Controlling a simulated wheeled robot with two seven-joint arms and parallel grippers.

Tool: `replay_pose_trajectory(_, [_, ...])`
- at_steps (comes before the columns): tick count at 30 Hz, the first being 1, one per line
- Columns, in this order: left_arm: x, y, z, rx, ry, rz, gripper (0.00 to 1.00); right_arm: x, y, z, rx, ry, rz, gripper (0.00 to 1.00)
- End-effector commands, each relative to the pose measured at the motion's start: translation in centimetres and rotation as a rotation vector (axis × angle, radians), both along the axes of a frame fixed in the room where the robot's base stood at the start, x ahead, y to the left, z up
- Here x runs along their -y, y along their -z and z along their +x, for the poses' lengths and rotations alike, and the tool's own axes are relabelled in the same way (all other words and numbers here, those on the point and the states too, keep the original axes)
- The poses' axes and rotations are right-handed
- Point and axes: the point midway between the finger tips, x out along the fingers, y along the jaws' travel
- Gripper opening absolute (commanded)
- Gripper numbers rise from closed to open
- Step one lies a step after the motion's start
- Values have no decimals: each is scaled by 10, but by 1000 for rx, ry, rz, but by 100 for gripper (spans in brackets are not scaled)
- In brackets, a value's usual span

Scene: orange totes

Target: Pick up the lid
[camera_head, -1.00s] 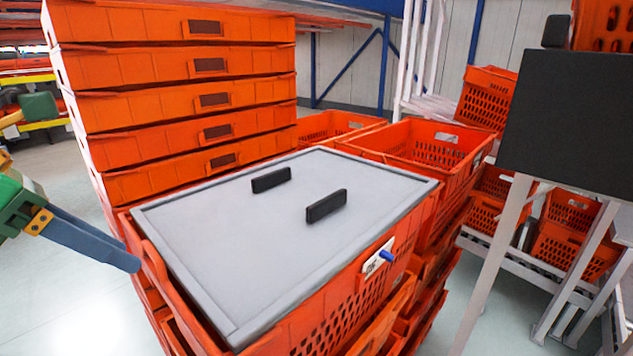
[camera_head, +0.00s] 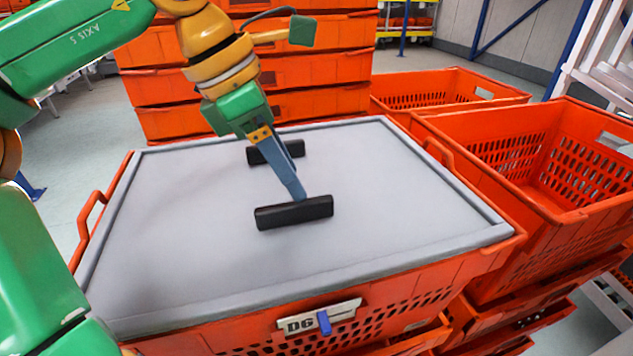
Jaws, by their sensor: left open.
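The lid (camera_head: 375,240) is a flat grey panel with a raised rim, lying on top of an orange tote (camera_head: 390,303). It has two black handles: a near one (camera_head: 294,212) and a far one (camera_head: 262,154). My left gripper (camera_head: 297,195) reaches down over the lid from the upper left. Its blue fingers end at the near handle's upper edge and cover part of the far handle. It is open, and I cannot tell whether it touches the handle. The right gripper is out of view.
An open empty orange tote (camera_head: 560,165) stands close on the right, with another (camera_head: 450,90) behind it. A stack of orange totes (camera_head: 335,68) rises behind the lid. A white rack (camera_head: 605,60) stands at the upper right. A label with a blue clip (camera_head: 323,321) is on the tote's front.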

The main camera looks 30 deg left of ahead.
Motion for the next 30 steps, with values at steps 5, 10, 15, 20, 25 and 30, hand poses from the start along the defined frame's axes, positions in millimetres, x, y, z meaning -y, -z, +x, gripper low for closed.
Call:
replay_pose_trajectory(5, [9,30,1,-4,4,-2,55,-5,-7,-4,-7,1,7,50])
replay_pose_trajectory(10, [15,52,7,-3,1,-1,55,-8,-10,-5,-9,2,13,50])
replay_pose_trajectory(15, [15,53,8,1,-1,-1,55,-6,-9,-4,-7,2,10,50])
replay_pose_trajectory(20, [15,53,8,1,-1,-1,20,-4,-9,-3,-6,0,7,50])
replay_pose_trajectory(25, [14,53,8,1,-1,-1,0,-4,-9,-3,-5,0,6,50])
replay_pose_trajectory(30, [15,53,8,1,-1,-1,0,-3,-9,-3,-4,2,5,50])
